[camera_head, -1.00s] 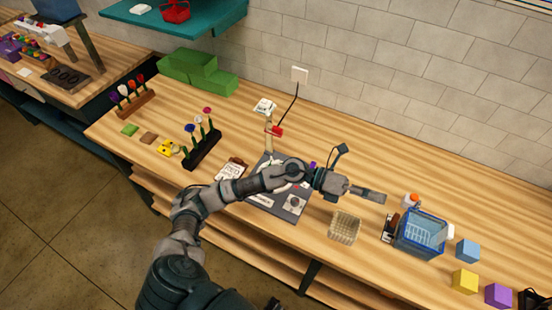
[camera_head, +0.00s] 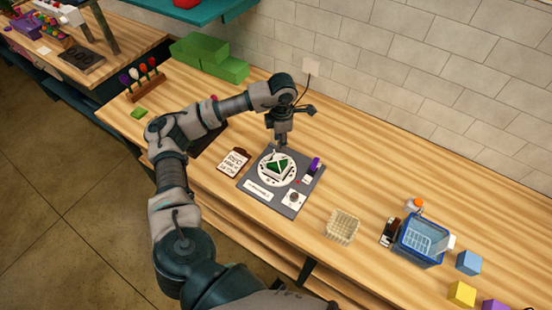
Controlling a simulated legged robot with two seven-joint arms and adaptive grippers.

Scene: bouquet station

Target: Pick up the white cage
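The white cage (camera_head: 342,227) is a small cream-white open lattice basket. It stands upright on the wooden counter, right of the grey mat, with nothing gripping it. My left gripper (camera_head: 277,151) points down over the back of the mat, to the left of the cage and well apart from it. Its fingertips are small and dark here, so I cannot tell whether they are open or shut. My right gripper is not in view.
The grey mat (camera_head: 259,207) bears a white disc with a green-and-white piece, and a purple-topped item. A clipboard (camera_head: 234,161) lies left of it. A blue basket (camera_head: 422,240) and blue (camera_head: 469,262) and yellow (camera_head: 461,293) blocks stand right. Counter behind the cage is clear.

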